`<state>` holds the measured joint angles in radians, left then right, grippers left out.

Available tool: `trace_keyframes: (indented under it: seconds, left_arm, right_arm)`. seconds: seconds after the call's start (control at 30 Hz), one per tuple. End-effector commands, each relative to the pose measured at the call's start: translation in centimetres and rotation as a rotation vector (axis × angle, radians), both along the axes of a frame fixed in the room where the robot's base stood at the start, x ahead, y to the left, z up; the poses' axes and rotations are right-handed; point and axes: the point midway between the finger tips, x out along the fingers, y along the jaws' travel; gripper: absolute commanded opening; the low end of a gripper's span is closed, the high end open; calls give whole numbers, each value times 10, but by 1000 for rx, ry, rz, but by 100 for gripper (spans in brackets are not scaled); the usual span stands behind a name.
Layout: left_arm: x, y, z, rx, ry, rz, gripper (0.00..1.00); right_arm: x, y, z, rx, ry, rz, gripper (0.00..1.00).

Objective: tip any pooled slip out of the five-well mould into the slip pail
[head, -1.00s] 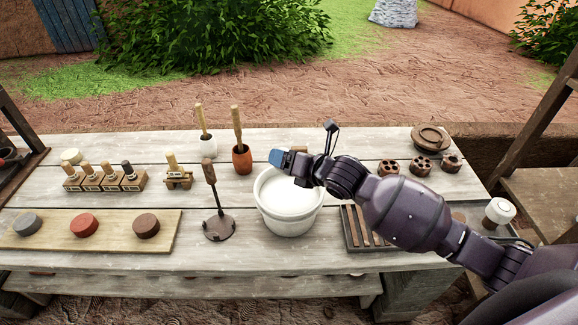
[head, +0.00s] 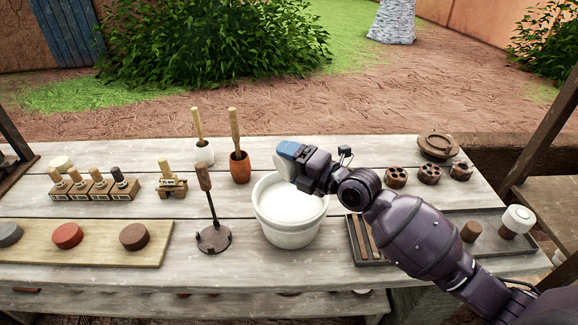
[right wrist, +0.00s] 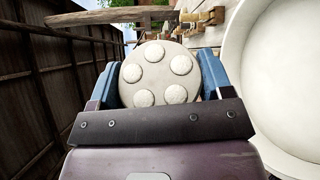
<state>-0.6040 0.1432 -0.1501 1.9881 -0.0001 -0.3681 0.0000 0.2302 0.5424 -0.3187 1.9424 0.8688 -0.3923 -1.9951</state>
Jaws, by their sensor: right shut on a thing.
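The five-well mould (right wrist: 160,74) is a pale round disc with five round wells, facing the camera in the right wrist view. The wells look pale and filled level, but I cannot tell slip from bare surface. My right gripper (right wrist: 160,85) is shut on the mould, a blue finger on each side. In the head view the right gripper (head: 291,150) is above the back rim of the slip pail (head: 290,232), and a pale edge of the mould (head: 281,163) shows below the fingers, tilted. The pail is white and holds pale slip; its rim fills the right of the wrist view. My left gripper is out of view.
Left of the pail stands a tool on a dark round stand (head: 214,238). Behind are an orange pot (head: 240,168) and a white pot (head: 204,152) with wooden handles. A dark tray (head: 357,252) lies right, below my arm. Several brown holed discs (head: 429,174) sit behind it.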

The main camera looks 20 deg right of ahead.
Motion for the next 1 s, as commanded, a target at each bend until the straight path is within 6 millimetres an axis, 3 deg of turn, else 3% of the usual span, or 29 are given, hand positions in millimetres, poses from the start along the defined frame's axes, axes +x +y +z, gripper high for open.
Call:
trace_keyframes:
  seconds: [0.2,0.5,1.0]
  left_arm:
    - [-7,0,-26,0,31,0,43]
    - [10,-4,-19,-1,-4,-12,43]
    - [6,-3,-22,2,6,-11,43]
  right_arm:
    - [0,0,-6,209,60,1,52]
    - [0,1,0,481,128,0,52]
    - [0,0,2,545,144,2,52]
